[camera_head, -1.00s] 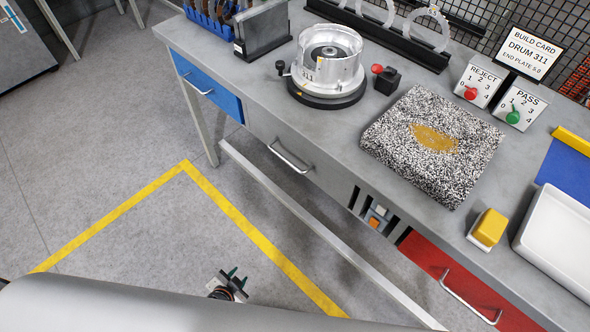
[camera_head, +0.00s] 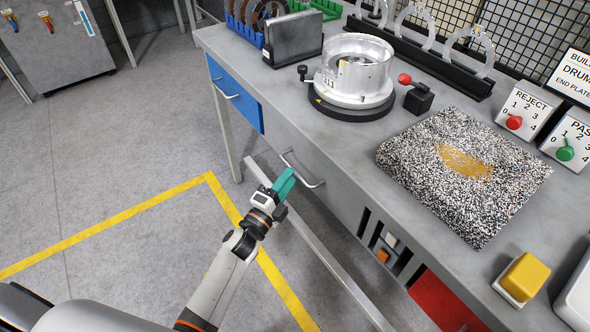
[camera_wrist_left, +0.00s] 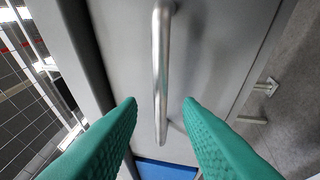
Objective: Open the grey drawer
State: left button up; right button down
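The grey drawer (camera_head: 325,185) is in the front of the workbench, between the blue drawer and the small open slots. It looks shut. Its silver bar handle (camera_head: 302,170) shows in the head view and also in the left wrist view (camera_wrist_left: 160,75). I cannot see either finger touching the bar. My right gripper is not in view.
The blue drawer (camera_head: 234,92) is to the left and the red drawer (camera_head: 440,300) to the right. A drum (camera_head: 355,70) and a speckled mat (camera_head: 420,150) lie on the worktop (camera_head: 290,95).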

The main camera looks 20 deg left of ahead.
aim_at(295, 169)
pick_arm(q)
jog(key=shift+x, duration=1.95)
jog(key=shift+f, duration=0.1)
grip_shut()
